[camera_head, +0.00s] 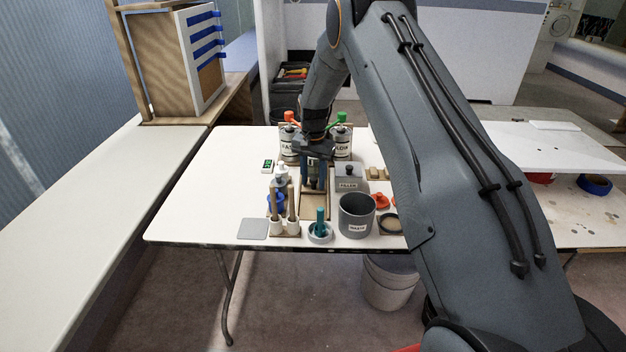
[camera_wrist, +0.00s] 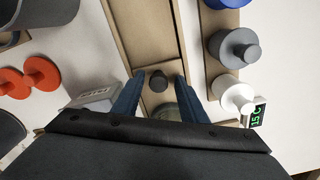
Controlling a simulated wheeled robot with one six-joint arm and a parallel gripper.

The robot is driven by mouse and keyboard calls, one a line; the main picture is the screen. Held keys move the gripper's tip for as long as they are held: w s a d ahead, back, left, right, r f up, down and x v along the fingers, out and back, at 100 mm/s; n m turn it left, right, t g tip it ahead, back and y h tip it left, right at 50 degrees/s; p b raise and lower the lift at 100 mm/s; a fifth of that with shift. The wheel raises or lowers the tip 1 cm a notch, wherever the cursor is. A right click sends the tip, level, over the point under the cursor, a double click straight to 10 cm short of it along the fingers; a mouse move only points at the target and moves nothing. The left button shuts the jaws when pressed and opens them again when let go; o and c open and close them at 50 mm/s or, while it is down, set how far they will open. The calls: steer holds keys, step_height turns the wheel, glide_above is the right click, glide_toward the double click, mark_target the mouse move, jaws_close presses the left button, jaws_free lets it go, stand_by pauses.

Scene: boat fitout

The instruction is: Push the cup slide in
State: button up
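In the wrist view a wooden track (camera_wrist: 145,30) with raised side rails runs away from my gripper (camera_wrist: 159,76). A small dark round knob (camera_wrist: 158,81) stands in the track between my two blue fingers, with gaps visible on both sides. I take the wooden piece under the knob to be the cup slide. A grey-green round thing (camera_wrist: 172,111) behind the knob is partly hidden. In the head view my gripper (camera_head: 316,182) points down over the track (camera_head: 314,211), and the knob is hidden there.
A grey waste pot (camera_head: 356,216) stands right of the track's front end. A grey filler box (camera_head: 349,179) is beside the track. The tabletop's left part is clear.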

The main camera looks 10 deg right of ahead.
step_height(320, 180, up, 7)
steer(key=shift+r+b, duration=0.1)
steer(key=shift+b, duration=0.8)
steer(key=shift+r, duration=0.3)
